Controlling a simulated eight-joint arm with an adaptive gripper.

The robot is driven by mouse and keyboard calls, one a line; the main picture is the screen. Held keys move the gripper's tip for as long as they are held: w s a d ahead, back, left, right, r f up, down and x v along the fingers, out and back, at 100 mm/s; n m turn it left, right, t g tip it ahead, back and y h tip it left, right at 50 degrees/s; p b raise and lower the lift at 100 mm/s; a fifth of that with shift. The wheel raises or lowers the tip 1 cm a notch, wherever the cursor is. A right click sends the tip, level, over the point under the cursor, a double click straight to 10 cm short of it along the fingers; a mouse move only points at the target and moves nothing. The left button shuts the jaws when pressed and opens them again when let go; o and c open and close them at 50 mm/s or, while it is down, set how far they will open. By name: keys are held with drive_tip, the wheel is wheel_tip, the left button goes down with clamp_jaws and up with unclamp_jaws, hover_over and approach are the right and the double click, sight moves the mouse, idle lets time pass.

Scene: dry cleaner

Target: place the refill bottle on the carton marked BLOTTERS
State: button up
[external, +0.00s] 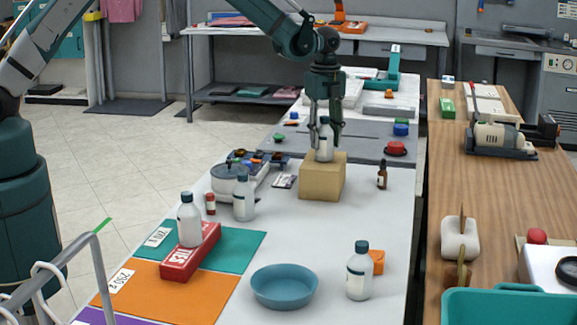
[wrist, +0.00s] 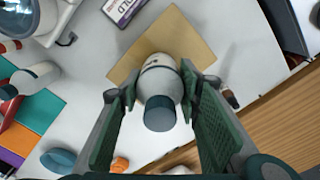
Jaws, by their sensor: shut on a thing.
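My gripper (external: 327,138) is shut on a white bottle with a dark teal cap (external: 324,146), held upright. In the wrist view this bottle (wrist: 160,82) is between the two fingers. Its base is at the top of a plain tan carton (external: 321,184); I cannot tell whether it rests on it or is just above. The carton (wrist: 203,52) shows under the bottle in the wrist view, with no readable marking. A red carton (external: 191,254) with partly readable white lettering lies on the colored mats, with a similar white bottle (external: 189,221) on top.
Similar white bottles stand beside the pot (external: 229,180) and at front right (external: 358,275). A small amber bottle (external: 382,176) stands just right of the tan carton. A blue bowl (external: 285,287) and an orange box (external: 376,261) are nearer the front. The white table is clear between them.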

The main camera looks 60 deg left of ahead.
sight(325, 116)
drive_tip(key=shift+f, duration=0.15)
drive_tip(key=o, duration=1)
wheel_tip(325, 116, up, 12)
drive_tip(key=shift+r, duration=0.2)
idle(0.6)
